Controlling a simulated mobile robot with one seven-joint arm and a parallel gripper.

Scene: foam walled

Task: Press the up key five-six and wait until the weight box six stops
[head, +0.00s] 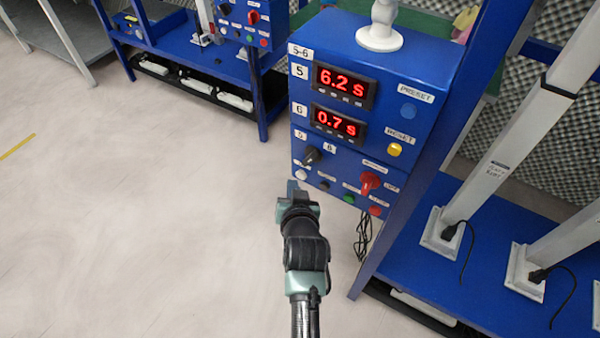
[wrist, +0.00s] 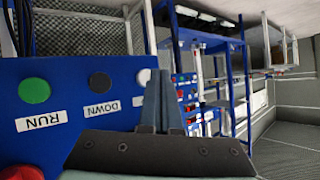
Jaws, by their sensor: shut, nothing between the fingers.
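The blue control box (head: 330,142) labelled 5-6 carries two red displays: display 5 (head: 343,82) reads 6.2 s and display 6 (head: 337,120) reads 0.7 s. A white key (head: 301,175) is leftmost in its bottom row; in the wrist view the white key (wrist: 143,77) sits beside a black key (wrist: 99,82) labelled DOWN. The label below the white key is partly hidden by my fingers. My gripper (head: 293,187) is shut and empty, its tips close beside the white key. I cannot tell if they touch it. I cannot identify weight box six.
A green RUN key (wrist: 34,90) and a red key (head: 375,210) continue the row. A red knob (head: 369,183) and a black knob (head: 312,156) stick out above it. White columns (head: 505,150) stand on the blue frame at right. The floor at left is clear.

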